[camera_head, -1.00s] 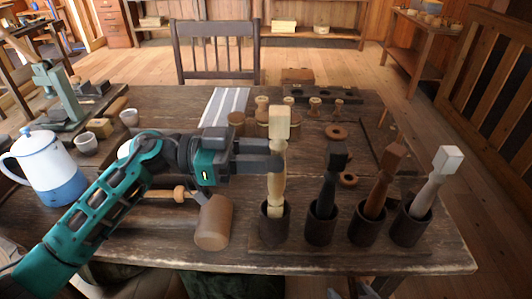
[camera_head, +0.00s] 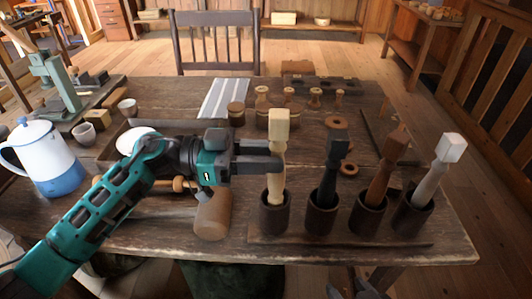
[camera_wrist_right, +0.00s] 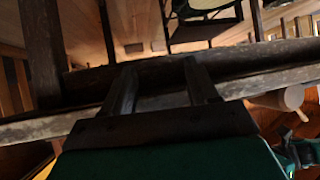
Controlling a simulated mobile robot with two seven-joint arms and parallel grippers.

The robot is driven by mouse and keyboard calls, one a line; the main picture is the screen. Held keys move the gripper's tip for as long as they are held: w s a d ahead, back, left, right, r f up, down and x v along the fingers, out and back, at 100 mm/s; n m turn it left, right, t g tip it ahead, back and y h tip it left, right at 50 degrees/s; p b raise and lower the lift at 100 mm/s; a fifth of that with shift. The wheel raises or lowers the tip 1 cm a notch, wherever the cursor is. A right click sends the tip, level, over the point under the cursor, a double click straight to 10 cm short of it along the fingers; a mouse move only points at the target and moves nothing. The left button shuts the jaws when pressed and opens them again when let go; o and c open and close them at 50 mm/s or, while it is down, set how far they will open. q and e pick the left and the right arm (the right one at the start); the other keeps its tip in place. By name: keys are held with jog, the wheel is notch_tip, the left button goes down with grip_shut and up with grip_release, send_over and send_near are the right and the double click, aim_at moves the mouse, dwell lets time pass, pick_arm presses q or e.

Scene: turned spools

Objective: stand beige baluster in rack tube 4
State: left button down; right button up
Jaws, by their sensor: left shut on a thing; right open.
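The beige baluster (camera_head: 278,128) has a square head and a turned lower part. It stands about upright with its lower end inside the leftmost rack tube (camera_head: 275,218); how deep is hidden. My left gripper (camera_head: 277,164) is shut on the baluster's shaft below the head, above the tube rim. The rack (camera_head: 340,245) has a dark base with a row of dark tubes. The other tubes hold a black baluster (camera_head: 333,150), a brown one (camera_head: 390,155) and a pale grey one (camera_head: 447,150), the last two tilted right. My right gripper (camera_wrist_right: 160,88) is open and empty by a table edge.
A wooden mallet (camera_head: 213,216) lies left of the rack, under my left arm. A blue-and-white jug (camera_head: 45,160) stands at far left. Several small spools and a striped cloth (camera_head: 224,98) lie behind. A wooden ring (camera_head: 349,169) lies behind the tubes.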

pick_arm(q)
jog(key=c, duration=1)
grip_release()
jog(key=shift+o, duration=1.1)
pick_arm(e)
jog(key=shift+w+r, duration=0.15)
jog(key=shift+w, duration=0.1)
jog(key=shift+w+d, duration=0.1)
jog(key=shift+d, duration=0.05)
pick_arm(q)
jog(key=a+p, duration=0.2)
jog(key=a, duration=1.1)
pick_arm(e)
jog(key=shift+s+d, duration=0.45)
jog(key=shift+s, duration=0.15)
jog(key=shift+w+d, duration=0.1)
